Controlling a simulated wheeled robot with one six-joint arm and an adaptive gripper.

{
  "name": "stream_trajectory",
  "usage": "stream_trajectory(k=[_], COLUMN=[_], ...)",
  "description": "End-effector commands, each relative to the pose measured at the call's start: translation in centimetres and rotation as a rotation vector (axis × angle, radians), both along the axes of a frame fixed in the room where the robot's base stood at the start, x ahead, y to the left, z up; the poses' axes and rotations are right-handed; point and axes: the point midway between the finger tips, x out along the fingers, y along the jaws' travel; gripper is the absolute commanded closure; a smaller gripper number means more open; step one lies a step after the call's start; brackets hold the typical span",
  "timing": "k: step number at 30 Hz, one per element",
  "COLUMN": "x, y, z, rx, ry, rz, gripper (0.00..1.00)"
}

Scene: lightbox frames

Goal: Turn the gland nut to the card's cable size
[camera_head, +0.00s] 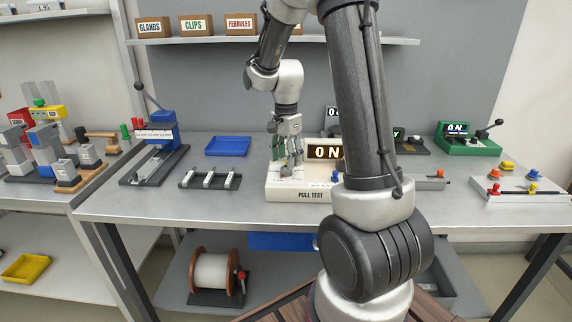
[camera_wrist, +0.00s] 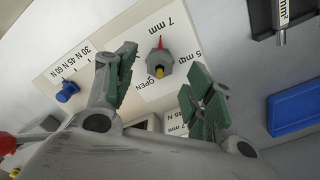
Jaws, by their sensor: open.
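A small white card (camera_wrist: 177,121) reading "7 mm" is partly hidden by the right finger. In the head view my gripper (camera_head: 290,163) hangs over the "PULL TEST" unit (camera_head: 309,195), hiding the nut.
A blue knob (camera_wrist: 68,91) sits beside a scale in newtons. A rack with several grey pieces (camera_head: 210,180) and a blue tray (camera_head: 228,146) lie left; the button panel (camera_head: 520,190) stands far right.

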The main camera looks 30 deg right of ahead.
Motion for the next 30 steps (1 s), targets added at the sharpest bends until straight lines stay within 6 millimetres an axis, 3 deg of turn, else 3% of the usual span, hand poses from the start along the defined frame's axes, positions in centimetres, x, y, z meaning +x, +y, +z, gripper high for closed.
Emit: stream_trajectory(k=[6, 12, 30], x=[0.1, 0.1, 0.0], y=[0.0, 0.0, 0.0], z=[5.1, 8.2, 9.0], rx=[-0.001, 0.000, 0.000], ry=[-0.005, -0.004, -0.001], rz=[0.000, 0.000, 0.000], gripper=[0.47, 0.47, 0.47])
